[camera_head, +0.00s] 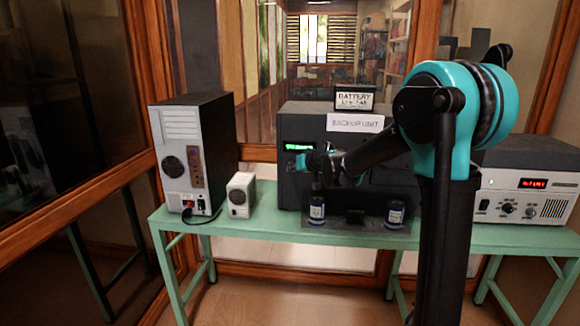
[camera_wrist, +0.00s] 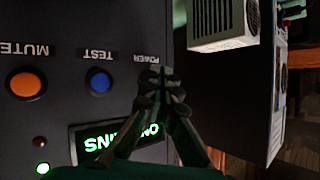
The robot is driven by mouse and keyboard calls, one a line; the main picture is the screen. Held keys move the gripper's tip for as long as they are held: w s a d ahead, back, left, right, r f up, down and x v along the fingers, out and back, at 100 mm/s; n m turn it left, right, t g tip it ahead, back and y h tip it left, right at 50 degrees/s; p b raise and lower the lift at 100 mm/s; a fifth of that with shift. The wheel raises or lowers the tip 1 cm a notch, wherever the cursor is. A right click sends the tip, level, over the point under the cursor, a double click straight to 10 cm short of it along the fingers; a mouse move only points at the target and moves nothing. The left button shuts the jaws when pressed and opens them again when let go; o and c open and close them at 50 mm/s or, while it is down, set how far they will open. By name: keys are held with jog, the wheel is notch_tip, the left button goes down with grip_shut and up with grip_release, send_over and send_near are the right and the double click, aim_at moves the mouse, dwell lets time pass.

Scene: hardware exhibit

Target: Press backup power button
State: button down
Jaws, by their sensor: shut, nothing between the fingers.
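The backup unit (camera_head: 376,178) is a dark box on the green table, with a white "BACKUP UBAT"-like sign (camera_head: 355,123) on it. In the wrist view its front panel (camera_wrist: 60,75) appears upside down. It has an orange button (camera_wrist: 25,84) under MUTE, a blue button (camera_wrist: 99,80) under TEST, and a POWER label (camera_wrist: 147,58). My gripper (camera_wrist: 160,80) is shut and empty, its fingertips just by the POWER label. It hides any button there, and I cannot tell whether it touches the panel. In the head view my gripper (camera_head: 303,161) is at the unit's left front.
A lit green display (camera_wrist: 120,134) and small lamps sit on the panel. A computer tower (camera_head: 196,150) and small white box (camera_head: 241,195) stand left. Two small jars (camera_head: 317,210) stand before the unit. A white power supply (camera_head: 522,195) stands right.

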jog(key=s, duration=0.4)
jog(key=shift+s, duration=0.4)
jog(key=shift+a, duration=0.1)
dwell(2.1)
